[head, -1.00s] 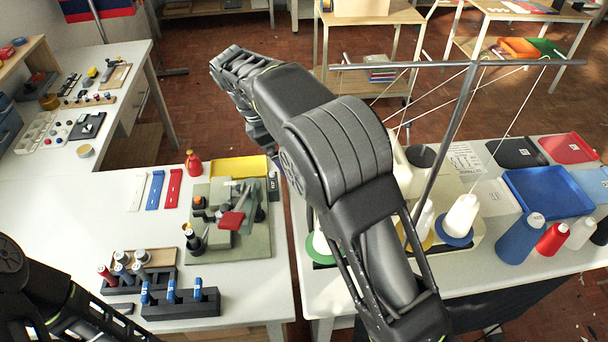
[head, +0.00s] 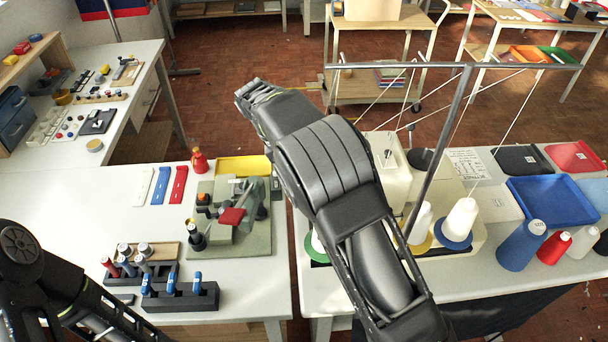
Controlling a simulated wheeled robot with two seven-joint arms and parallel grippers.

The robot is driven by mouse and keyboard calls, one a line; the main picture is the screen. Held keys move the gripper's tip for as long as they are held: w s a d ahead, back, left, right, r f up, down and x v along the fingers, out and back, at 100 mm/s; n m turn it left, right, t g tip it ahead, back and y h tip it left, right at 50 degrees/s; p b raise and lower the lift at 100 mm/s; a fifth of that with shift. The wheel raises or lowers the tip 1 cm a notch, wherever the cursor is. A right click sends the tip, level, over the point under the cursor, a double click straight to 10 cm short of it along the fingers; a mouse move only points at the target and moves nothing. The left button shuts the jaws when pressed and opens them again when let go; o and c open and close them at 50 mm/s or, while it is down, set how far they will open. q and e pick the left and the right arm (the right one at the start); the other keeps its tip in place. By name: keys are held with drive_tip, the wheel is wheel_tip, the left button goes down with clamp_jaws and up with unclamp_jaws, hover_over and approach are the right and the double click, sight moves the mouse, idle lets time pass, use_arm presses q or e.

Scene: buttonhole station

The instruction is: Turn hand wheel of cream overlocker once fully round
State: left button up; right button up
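The cream overlocker (head: 388,160) stands on the right-hand table, with thread cones (head: 461,220) in front of it. My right arm crosses in front of it and hides much of its left side. A dark round part (head: 421,160) shows beside its upper body; I cannot tell whether this is the hand wheel. My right arm reaches up and left, its far end over the gap behind the tables.
A metal thread stand (head: 440,150) rises over the overlocker with threads running down. A green-grey machine (head: 235,215) and a black rack (head: 180,300) occupy the left table.

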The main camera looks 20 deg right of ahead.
drive_tip(key=c, duration=1.1)
drive_tip(key=shift+f+t+b, duration=0.2)
drive_tip(key=shift+t+b, duration=0.2)
drive_tip(key=shift+b, duration=0.7)
drive_tip(key=t+b, duration=0.1)
drive_tip(key=b, duration=0.2)
drive_tip(key=t+h+b, duration=0.1)
drive_tip(key=t+b, duration=0.1)
drive_tip(key=b, duration=0.1)
drive_tip(key=m+t+b, duration=0.1)
drive_tip(key=b, duration=0.2)
drive_tip(key=shift+s+a+f+t+h, duration=0.15)
drive_tip(key=shift+s+t+h, duration=0.1)
drive_tip(key=shift+t+h, duration=0.15)
drive_tip(key=shift+r+t+b, duration=0.2)
drive_tip(key=shift+t+b, duration=0.1)
drive_tip(key=shift+b, duration=0.3)
drive_tip(key=shift+m, duration=0.3)
